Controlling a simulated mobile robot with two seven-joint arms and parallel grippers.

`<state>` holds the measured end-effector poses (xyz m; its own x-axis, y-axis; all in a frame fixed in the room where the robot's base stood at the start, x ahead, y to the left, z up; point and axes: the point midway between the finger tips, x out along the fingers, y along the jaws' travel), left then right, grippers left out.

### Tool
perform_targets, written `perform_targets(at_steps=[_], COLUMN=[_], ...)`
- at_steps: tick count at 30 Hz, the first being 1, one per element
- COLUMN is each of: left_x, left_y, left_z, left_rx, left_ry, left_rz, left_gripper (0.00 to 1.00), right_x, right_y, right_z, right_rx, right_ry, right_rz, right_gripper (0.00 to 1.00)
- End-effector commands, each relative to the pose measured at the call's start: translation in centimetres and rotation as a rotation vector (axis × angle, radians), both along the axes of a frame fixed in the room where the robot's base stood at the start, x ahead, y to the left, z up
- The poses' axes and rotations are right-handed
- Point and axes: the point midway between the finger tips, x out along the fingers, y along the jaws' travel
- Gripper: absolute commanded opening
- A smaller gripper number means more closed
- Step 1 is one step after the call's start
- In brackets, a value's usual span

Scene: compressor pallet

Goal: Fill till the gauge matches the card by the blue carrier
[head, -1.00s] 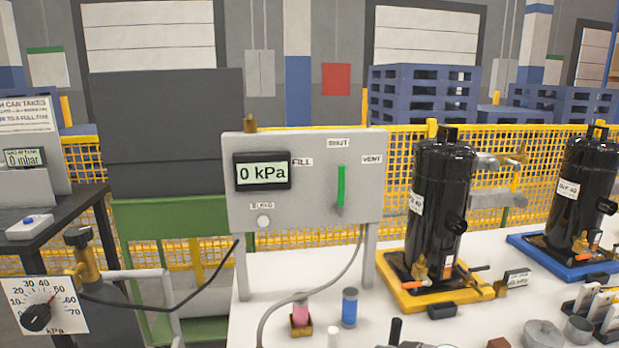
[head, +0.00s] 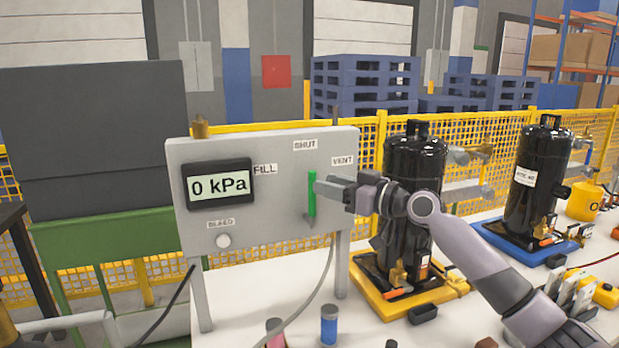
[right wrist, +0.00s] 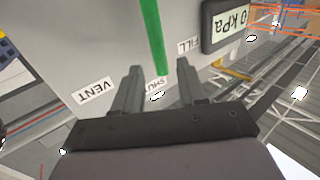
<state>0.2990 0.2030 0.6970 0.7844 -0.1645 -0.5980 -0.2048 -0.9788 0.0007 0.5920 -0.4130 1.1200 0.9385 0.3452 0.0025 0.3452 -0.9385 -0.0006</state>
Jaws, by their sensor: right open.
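The grey gauge panel (head: 262,235) stands on legs on the white table, and its display (head: 219,185) reads 0 kPa. Its green lever (head: 311,196) points straight up at the SHUT label, between FILL and VENT. My right gripper (head: 322,188) is at the panel front, beside the lever. In the right wrist view the open fingers (right wrist: 156,82) point at the panel, with the green lever (right wrist: 150,30) just beyond the gap between them. The blue carrier (head: 530,252) holds a black compressor (head: 537,185) at the right. No card can be read beside it. My left gripper is not in view.
A yellow carrier (head: 375,300) with another black compressor (head: 405,165) stands behind my right forearm. A bleed button (head: 223,241) is low on the panel. A grey hose (head: 318,300) hangs from the panel. A blue cylinder (head: 329,325) stands in front.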

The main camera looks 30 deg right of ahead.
Motion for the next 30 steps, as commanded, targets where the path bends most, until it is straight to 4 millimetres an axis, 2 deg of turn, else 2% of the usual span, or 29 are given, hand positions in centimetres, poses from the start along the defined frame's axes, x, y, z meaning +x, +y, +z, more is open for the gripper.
perform_targets(at_steps=[3,10,15,23,27,30], left_x=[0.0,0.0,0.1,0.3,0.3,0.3], left_y=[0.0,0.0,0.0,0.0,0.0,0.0], left_z=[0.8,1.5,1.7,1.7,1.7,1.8], left_rx=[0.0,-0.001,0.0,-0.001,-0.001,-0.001], left_ry=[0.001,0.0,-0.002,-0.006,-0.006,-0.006], left_rz=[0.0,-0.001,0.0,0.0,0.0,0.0], left_gripper=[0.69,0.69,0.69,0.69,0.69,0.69], right_x=[1.6,3.9,4.6,4.7,4.7,4.7], right_y=[0.6,1.5,1.8,1.8,1.8,1.8], right_z=[0.4,0.2,0.0,-0.1,-0.1,-0.1], right_rx=[0.004,0.001,0.0,-0.001,-0.002,-0.002], right_ry=[-0.002,-0.001,0.001,0.001,0.002,0.002], right_rz=[0.0,0.0,0.001,0.001,0.001,0.001], right_gripper=[0.41,0.41,0.41,0.41,0.0,0.0])
